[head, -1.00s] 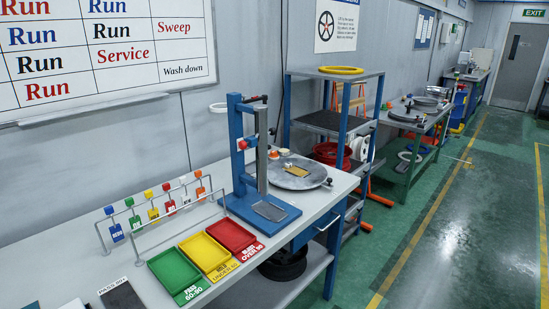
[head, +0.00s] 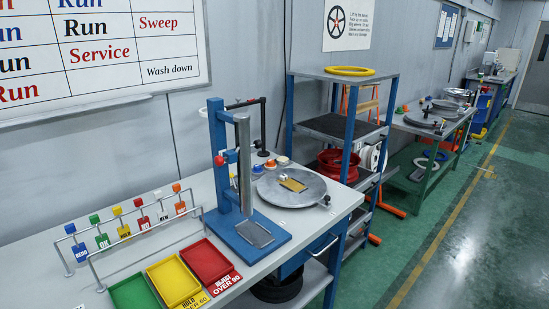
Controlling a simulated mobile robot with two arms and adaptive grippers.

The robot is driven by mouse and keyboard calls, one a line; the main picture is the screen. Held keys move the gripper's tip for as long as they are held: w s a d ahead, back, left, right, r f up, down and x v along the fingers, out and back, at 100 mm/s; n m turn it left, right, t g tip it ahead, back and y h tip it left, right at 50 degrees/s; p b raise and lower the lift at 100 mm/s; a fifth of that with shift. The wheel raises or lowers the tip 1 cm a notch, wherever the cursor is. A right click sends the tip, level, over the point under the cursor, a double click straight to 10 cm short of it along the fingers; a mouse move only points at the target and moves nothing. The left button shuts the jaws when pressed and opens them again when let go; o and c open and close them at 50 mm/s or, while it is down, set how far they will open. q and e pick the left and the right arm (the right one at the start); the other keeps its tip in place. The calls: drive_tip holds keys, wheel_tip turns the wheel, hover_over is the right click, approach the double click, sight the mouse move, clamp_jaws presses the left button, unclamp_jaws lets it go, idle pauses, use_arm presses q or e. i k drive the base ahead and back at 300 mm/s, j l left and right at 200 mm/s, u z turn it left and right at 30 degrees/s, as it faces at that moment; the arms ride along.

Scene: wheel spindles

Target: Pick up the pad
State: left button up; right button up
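A small tan-yellow rectangular pad (head: 292,185) lies on a round grey turntable plate (head: 312,193) on the white bench, with a small pale round piece beside it. A blue upright stand (head: 219,165) with a grey column is just left of the plate. A grey rectangular piece (head: 255,234) lies on the stand's blue base; I cannot tell whether this or the tan piece is the pad meant. Neither of my grippers is in view.
Green (head: 134,294), yellow (head: 173,281) and red (head: 209,262) trays stand at the bench front. A rack of coloured tags (head: 132,230) is behind them. A shelf unit (head: 344,128) with a red wheel rim stands beyond the bench. The green floor (head: 440,250) at right is clear.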

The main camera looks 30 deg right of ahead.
sight(270, 165)
drive_tip(key=i+l+u, duration=0.1)
drive_tip(key=l, duration=0.7)
drive_tip(key=i+l+u, duration=0.1)
drive_tip(key=l, duration=0.65)
drive_tip(key=i+l, duration=0.2)
drive_tip(key=l, duration=0.6)
drive_tip(key=i+l+u, duration=0.15)
drive_tip(key=l, duration=0.65)
